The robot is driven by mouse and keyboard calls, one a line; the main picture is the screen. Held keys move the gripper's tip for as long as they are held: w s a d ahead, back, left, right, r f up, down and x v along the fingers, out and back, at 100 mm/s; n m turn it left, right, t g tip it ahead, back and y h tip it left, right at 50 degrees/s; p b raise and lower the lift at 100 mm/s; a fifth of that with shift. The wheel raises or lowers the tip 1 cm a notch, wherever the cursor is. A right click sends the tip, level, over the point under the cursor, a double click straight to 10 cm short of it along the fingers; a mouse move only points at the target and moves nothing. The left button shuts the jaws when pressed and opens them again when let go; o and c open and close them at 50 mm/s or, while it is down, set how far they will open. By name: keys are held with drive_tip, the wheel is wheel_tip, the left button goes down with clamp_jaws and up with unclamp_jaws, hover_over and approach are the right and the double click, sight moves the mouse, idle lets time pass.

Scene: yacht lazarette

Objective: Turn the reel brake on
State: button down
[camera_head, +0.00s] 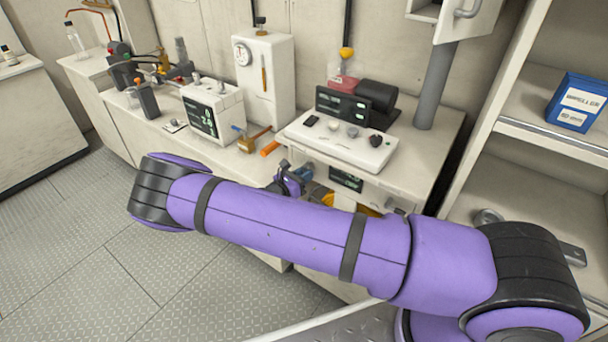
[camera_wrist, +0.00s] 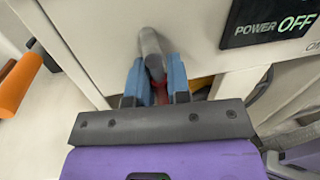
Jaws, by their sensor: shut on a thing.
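A grey, rounded lever (camera_wrist: 151,45) stands out from the pale cabinet front in the wrist view. I take it to be the reel brake handle, but no label on it shows. My gripper (camera_wrist: 157,80) has its two blue fingers on either side of the lever and is shut on it. A bit of red shows between the fingers, below the lever. In the head view my gripper (camera_head: 293,180) is at the front of the cabinet, partly behind my purple arm, and the lever cannot be made out there. Yellow parts (camera_head: 328,200) sit low in the cabinet, mostly hidden.
A dark panel (camera_wrist: 272,20) reading "POWER OFF" is right of the lever; it also shows in the head view (camera_head: 346,180). An orange handle (camera_wrist: 18,82) sticks out to the left. A white console (camera_head: 345,146) stands above. Open shelves (camera_head: 548,140) stand at right.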

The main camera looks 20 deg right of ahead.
sight(317, 164)
drive_tip(key=n, duration=0.4)
drive_tip(key=shift+s+d+r+t+h, duration=0.15)
drive_tip(key=shift+s+d+t+h, duration=0.15)
drive_tip(key=shift+s+t, duration=0.1)
drive_tip(key=n, duration=0.3)
drive_tip(key=n+t, duration=0.1)
drive_tip(key=n, duration=0.1)
drive_tip(key=shift+s+d+r+n, duration=0.2)
drive_tip(key=shift+s+r+n, duration=0.1)
drive_tip(key=shift+r, duration=0.05)
drive_tip(key=n, duration=0.2)
drive_tip(key=n+t, duration=0.1)
drive_tip(key=n, duration=0.1)
drive_tip(key=shift+s+d+r, duration=0.15)
drive_tip(key=shift+s+r, duration=0.05)
drive_tip(key=shift+r, duration=0.2)
drive_tip(key=shift+r+n+t, duration=0.25)
drive_tip(key=shift+n+t, duration=0.1)
drive_tip(key=shift+n, duration=1)
drive_tip(key=shift+r+n+t, duration=0.25)
drive_tip(key=shift+n+t, duration=0.1)
drive_tip(key=shift+n, duration=1)
drive_tip(key=c, duration=1.1)
unclamp_jaws()
drive_tip(key=shift+s, duration=0.1)
drive_tip(key=v, duration=1)
drive_tip(key=shift+s+a, duration=0.25)
drive_tip(key=shift+s, duration=0.1)
